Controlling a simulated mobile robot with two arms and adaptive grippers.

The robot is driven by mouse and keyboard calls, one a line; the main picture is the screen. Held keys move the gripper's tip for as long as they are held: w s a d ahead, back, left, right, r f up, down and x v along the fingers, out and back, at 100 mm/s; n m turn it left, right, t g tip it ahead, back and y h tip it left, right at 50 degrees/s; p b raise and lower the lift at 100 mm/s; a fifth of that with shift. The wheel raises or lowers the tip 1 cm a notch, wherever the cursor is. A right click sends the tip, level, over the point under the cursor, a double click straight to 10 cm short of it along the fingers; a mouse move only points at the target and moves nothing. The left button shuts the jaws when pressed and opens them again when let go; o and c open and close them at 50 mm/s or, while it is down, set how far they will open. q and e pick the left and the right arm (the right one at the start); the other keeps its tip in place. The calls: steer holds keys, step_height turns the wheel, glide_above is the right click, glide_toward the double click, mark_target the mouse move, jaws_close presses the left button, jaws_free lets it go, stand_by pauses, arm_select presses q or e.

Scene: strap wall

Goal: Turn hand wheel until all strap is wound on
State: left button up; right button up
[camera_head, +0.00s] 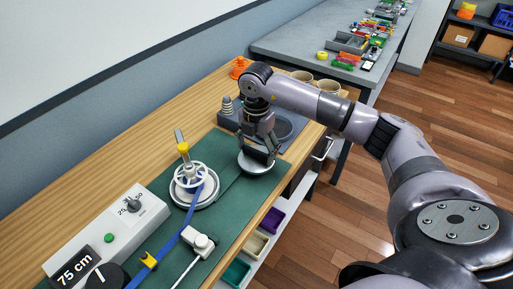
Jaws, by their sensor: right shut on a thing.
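A white spoked wheel (188,176) lies on the green mat (226,181), with a yellow-topped post (183,148) standing up at it. A blue strap (178,239) runs from this wheel toward the lower left, through a yellow clip (149,260). My right gripper (259,152) points down at a round pale disc (257,165) on the right of the mat. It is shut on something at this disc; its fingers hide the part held. I cannot tell which round piece is the hand wheel. My left gripper is not in view.
A control box (108,234) with a dial, a green button and a "75 cm" display stands at lower left. A white block with a cord (198,242) lies beside the strap. Two cups (302,76) and an orange piece (238,68) stand behind my right arm.

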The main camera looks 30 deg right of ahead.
steer(key=m+p, duration=0.1)
steer(key=m, duration=0.4)
steer(key=shift+r+m, duration=0.1)
steer(key=shift+m, duration=0.2)
steer(key=m+p, duration=0.1)
steer(key=m, duration=0.4)
steer(key=shift+m, duration=0.3)
steer(key=shift+r+m+p, duration=0.15)
steer(key=shift+m+p, duration=0.85)
steer(key=shift+m, duration=0.2)
steer(key=shift+m+p, duration=0.9)
steer(key=shift+p, duration=0.05)
steer(key=shift+m+p, duration=0.5)
steer(key=shift+p, duration=0.05)
steer(key=shift+f, duration=0.2)
steer(key=o, duration=1.1)
steer(key=shift+o, duration=0.2)
